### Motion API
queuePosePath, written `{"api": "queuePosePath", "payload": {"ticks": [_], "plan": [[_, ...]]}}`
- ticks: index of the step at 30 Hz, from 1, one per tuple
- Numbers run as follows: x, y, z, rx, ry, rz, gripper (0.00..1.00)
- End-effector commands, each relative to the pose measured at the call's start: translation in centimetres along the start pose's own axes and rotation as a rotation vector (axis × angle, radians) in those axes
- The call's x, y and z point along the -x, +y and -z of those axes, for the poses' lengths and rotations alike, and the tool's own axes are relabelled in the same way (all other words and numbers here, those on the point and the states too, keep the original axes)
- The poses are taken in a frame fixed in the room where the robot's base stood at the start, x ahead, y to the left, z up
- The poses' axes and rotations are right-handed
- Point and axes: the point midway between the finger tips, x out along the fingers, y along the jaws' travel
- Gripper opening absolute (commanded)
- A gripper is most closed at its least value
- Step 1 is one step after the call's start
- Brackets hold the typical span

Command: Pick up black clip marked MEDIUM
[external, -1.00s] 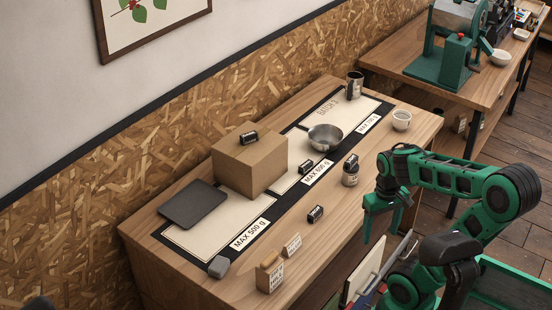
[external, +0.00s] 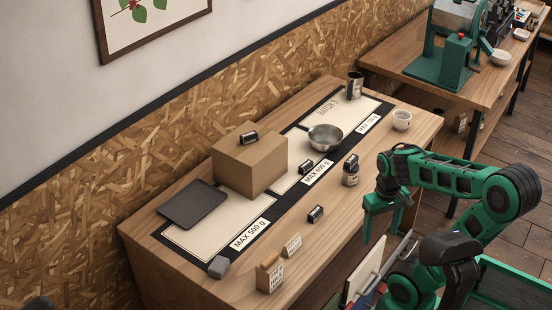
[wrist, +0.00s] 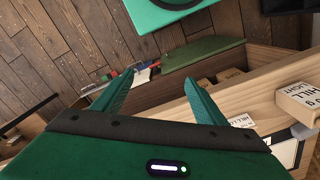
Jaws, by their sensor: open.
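Several small black clips with pale labels are in the external view. One lies on top of the cardboard box (external: 249,138), one on the mat beside the bowl (external: 306,167), one on top of a small jar (external: 351,161) and one on the bare wood near the front (external: 315,213). Their lettering is too small to read, so I cannot tell which says MEDIUM. My gripper (external: 382,228) is open and empty, off the table's front right edge, apart from all the clips. In the wrist view my gripper (wrist: 157,80) has spread fingers and no clip is visible.
Bare wood runs along the front.

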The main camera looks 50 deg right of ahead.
Motion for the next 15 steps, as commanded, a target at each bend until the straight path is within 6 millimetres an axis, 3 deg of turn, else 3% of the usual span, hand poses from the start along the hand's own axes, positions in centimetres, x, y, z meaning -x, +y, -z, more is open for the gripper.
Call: {"api": "queuePosePath", "payload": {"ticks": [2, 12, 15], "plan": [[0.0, 0.0, 0.0, 0.000, 0.000, 0.000, 0.50], [0.5, 0.6, -0.7, -0.009, 0.013, 0.003, 0.50], [0.4, 0.7, 0.9, -0.051, 0.019, -0.016, 0.50]]}}
